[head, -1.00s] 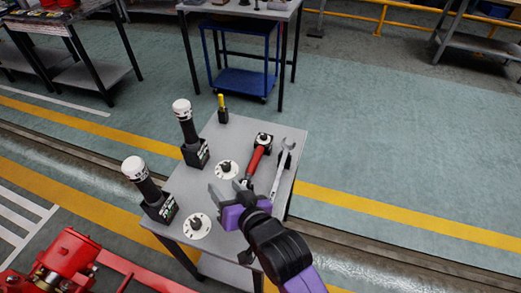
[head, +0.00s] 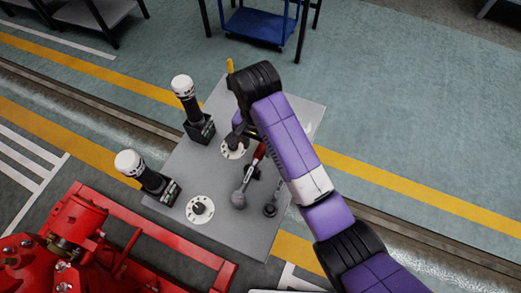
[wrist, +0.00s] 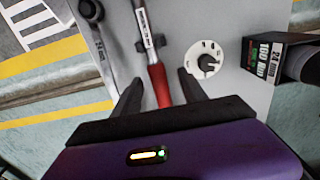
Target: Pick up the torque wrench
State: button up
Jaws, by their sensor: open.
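The torque wrench, a tool with a red handle (head: 259,153) and a grey rounded end, lies on the grey table (head: 200,162); my arm hides part of it. My gripper (wrist: 158,92) is open, with one finger on either side of the handle and no visible contact. Its height above the handle is hard to judge. In the head view my gripper (head: 240,138) is over the far part of the table, largely hidden by my wrist.
A silver spanner (wrist: 100,50) lies beside the torque wrench. White dials (head: 200,209) and black holders with white-capped tools (head: 186,90) stand on the table's left side. A red machine (head: 75,225) is at lower left. A yellow-handled item (head: 230,66) stands at the far edge.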

aim_at(259, 157)
jog(key=f, duration=0.3)
jog(key=f+p, duration=0.1)
jog(key=f, duration=0.2)
jog(key=shift+s+d+f, duration=0.1)
jog(key=shift+d+f, duration=0.1)
jog(key=shift+f, duration=0.15)
jog(key=shift+c, duration=0.4)
grip_shut()
jog(key=shift+r, duration=0.1)
dwell(0.6)
